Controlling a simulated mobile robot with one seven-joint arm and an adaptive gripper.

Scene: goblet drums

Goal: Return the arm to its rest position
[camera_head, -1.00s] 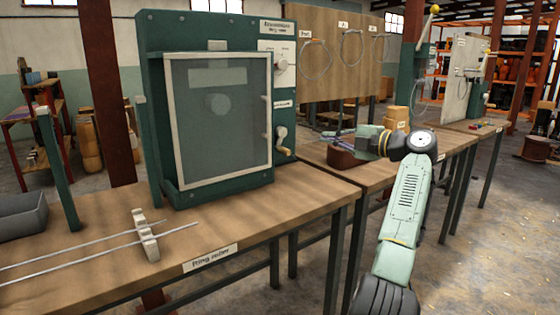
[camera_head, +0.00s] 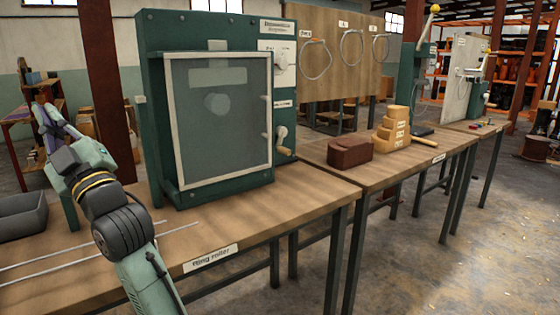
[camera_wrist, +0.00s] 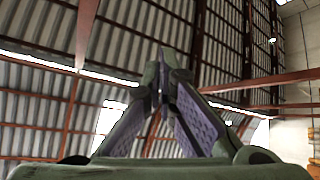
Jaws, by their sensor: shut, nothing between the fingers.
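My arm shows at the left of the head view, folded up in front of the ring roller table (camera_head: 285,215). My gripper (camera_head: 42,112) is at its upper end, pointing up and away from the table. In the wrist view my gripper (camera_wrist: 165,58) has its two fingers meeting at the tips, with nothing between them. My arm hides part of the table's left side and of the metal rods lying there.
The green ring roller machine (camera_head: 215,115) stands right of my arm. A grey bin (camera_head: 22,215) is at the left edge. A brown block (camera_head: 350,152) and stacked wooden blocks (camera_head: 393,127) sit on the right-hand table. The front of the ring roller table is mostly clear.

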